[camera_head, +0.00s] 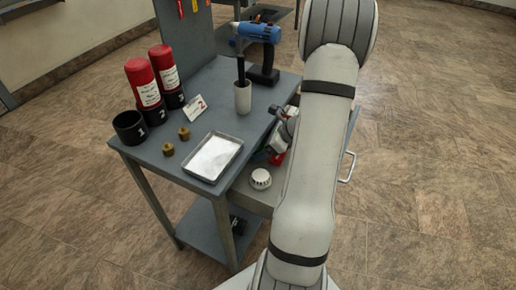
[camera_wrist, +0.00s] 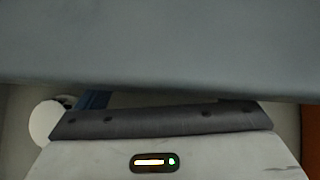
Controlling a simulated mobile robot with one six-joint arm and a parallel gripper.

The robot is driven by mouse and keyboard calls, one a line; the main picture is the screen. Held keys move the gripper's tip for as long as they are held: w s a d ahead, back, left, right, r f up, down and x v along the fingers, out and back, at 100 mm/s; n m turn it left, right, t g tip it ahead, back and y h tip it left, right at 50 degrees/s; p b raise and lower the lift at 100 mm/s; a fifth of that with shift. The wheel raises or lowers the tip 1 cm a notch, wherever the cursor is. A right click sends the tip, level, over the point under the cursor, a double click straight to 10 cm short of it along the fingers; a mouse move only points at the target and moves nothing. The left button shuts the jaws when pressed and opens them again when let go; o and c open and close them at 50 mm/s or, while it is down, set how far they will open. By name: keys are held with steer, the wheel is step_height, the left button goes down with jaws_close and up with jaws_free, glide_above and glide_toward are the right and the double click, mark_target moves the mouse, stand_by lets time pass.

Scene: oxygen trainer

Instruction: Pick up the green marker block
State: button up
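I cannot make out the green marker block for certain in either view. A small patch of green shows beside a red item (camera_head: 278,158) at the table's right edge, partly behind my arm, too small to identify. My gripper (camera_head: 284,136) is mostly hidden by my arm, near that edge; its fingers cannot be made out. The wrist view is filled by a grey surface above and a pale body with a dark band and small lights below. No block shows there.
The grey table (camera_head: 220,90) holds red cylinders (camera_head: 142,82), a black cup (camera_head: 129,127), brass pieces (camera_head: 184,133), a metal tray (camera_head: 213,157), a white cup (camera_head: 243,98) and a blue drill (camera_head: 262,35). A white round item (camera_head: 260,179) sits lower right. Open floor lies right.

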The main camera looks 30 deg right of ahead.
steer(key=c, duration=1)
steer(key=shift+o, duration=0.2)
steer(key=shift+d+r, duration=0.1)
